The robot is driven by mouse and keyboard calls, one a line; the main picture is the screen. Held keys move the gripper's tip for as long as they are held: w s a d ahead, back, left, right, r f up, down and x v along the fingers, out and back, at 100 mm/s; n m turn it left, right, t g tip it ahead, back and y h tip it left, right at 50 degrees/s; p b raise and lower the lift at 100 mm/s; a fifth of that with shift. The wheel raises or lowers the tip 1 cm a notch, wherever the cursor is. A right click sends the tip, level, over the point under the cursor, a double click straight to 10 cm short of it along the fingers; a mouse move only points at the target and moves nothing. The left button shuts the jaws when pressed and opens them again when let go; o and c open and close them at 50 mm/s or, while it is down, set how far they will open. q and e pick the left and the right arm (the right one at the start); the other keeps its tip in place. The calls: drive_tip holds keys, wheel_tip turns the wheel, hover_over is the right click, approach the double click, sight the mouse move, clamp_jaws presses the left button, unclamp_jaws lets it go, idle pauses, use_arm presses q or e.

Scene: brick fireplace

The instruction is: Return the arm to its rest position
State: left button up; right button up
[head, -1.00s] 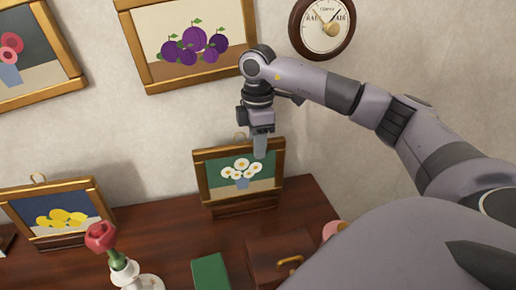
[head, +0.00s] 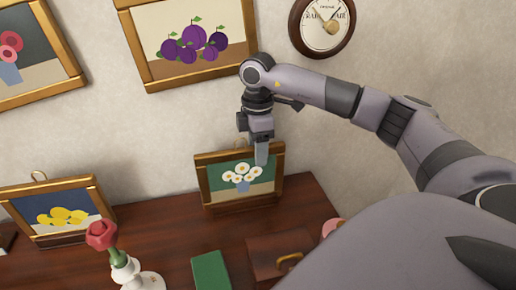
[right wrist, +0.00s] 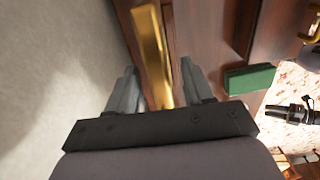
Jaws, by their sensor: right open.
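My right arm (head: 375,105) reaches in from the right in the head view. Its right gripper (head: 261,155) points down in front of the small daisy picture (head: 213,188), which stands upright on the wooden surface. In the right wrist view the two fingers of the right gripper (right wrist: 158,88) are apart, with nothing held between them. The picture's gold frame edge (right wrist: 151,50) shows beyond and between the fingers; I cannot tell whether they touch it.
The dark wooden top (head: 175,235) carries a lemon picture (head: 97,195), a rose in a white vase (head: 125,274), a green box (head: 211,272) and a brown case (head: 272,245). A plum picture (head: 150,80) and a clock (head: 296,40) hang on the wall.

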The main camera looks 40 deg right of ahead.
drive_tip(key=r, duration=0.4)
drive_tip(key=r+b, duration=0.1)
drive_tip(key=r, duration=0.2)
drive_tip(key=shift+s+d, duration=0.1)
drive_tip(key=shift+s, duration=0.25)
